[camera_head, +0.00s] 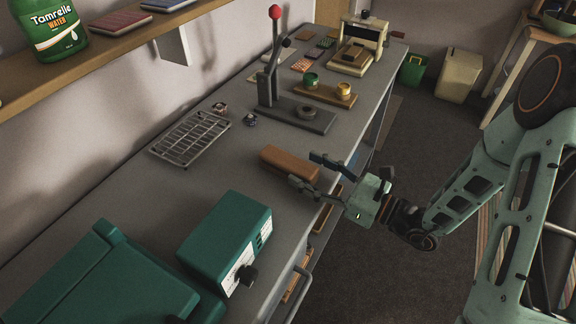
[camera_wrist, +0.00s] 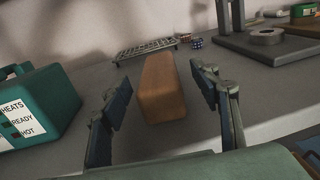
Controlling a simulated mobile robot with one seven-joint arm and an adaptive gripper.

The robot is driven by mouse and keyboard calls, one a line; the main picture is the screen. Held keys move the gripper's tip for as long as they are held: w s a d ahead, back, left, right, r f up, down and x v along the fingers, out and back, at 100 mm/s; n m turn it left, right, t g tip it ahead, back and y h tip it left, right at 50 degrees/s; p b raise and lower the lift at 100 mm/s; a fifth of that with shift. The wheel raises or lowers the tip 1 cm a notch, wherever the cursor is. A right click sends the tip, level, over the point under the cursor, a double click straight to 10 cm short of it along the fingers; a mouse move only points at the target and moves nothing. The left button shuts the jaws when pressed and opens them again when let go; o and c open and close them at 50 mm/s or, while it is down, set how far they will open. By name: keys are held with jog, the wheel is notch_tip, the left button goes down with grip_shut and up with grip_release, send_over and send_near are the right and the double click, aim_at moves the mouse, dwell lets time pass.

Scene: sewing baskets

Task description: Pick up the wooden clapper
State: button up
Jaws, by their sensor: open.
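The wooden clapper (camera_head: 290,163) is a plain brown block lying on the grey worktop near its front edge. In the wrist view the clapper (camera_wrist: 162,88) lies lengthwise, pointing away from me, with its near end close to my fingertips. My gripper (camera_head: 312,175) is open at the front edge of the worktop. In the wrist view my gripper's fingers (camera_wrist: 162,97) stand one on each side of the clapper's near end, with a gap visible on both sides. The clapper appears to rest on the worktop, not gripped.
A wire rack (camera_head: 190,137) lies behind the clapper. A grey press with a red knob (camera_head: 291,112) stands beyond it. A teal box with a dial (camera_head: 228,240) stands nearer on the left. Small spools (camera_head: 250,119) sit near the rack. The worktop around the clapper is clear.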

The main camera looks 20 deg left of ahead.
aim_at(288, 160)
jog(key=shift+w+a+f, duration=0.1)
jog(key=shift+w+a, duration=0.1)
jog(key=shift+a, duration=1.25)
jog(key=shift+w+a, duration=0.2)
jog(key=shift+a, duration=1.25)
jog(key=c, duration=1.5)
